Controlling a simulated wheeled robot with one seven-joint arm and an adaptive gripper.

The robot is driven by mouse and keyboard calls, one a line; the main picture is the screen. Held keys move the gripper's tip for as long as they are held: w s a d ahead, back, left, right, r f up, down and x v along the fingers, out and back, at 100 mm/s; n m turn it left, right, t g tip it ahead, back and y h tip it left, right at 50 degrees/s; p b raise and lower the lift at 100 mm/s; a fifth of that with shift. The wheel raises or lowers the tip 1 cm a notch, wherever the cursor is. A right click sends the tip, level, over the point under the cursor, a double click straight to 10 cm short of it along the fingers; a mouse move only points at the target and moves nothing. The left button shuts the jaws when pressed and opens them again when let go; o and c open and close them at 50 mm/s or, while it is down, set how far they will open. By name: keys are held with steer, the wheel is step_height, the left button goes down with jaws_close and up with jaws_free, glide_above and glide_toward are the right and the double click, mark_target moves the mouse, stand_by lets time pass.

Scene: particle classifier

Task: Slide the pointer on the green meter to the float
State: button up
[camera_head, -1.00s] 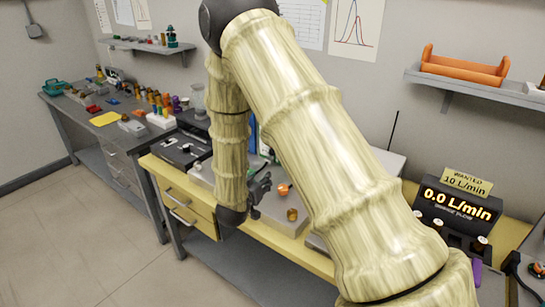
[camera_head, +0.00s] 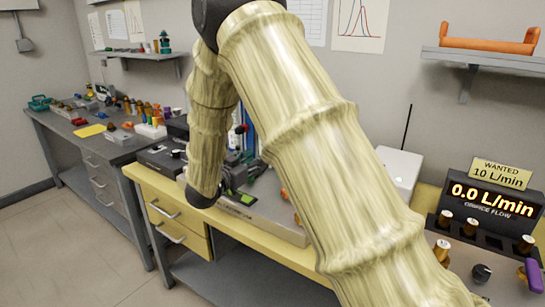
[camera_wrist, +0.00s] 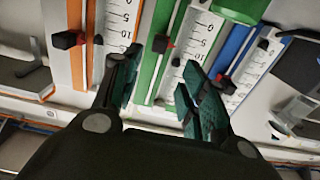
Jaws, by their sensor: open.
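In the wrist view, the green meter (camera_wrist: 149,72) stands between an orange meter (camera_wrist: 78,62) and a blue meter (camera_wrist: 224,60). Its pointer (camera_wrist: 160,43) is a dark block with a red tip on a thin rod, beside the white scale. A small dark spot (camera_wrist: 176,62), apparently the float, lies a little lower in the picture than the pointer. My gripper (camera_wrist: 163,62) is open, its fingers spread to either side of the green meter's rod, with the pointer between and apart from them. In the head view my gripper (camera_head: 240,165) is partly hidden by my arm.
The orange and blue meters, each with its own pointer, stand close on both sides of my fingers. In the head view a yellow workbench (camera_head: 270,243) holds grey equipment. A flow display (camera_head: 490,200) reads 0.0 L/min at the right, with a "10 L/min" sign.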

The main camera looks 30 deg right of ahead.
steer(key=x, duration=1.1)
steer(key=shift+s+d, duration=0.1)
steer(key=shift+s, duration=0.1)
steer(key=shift+c, duration=0.2)
jaws_close()
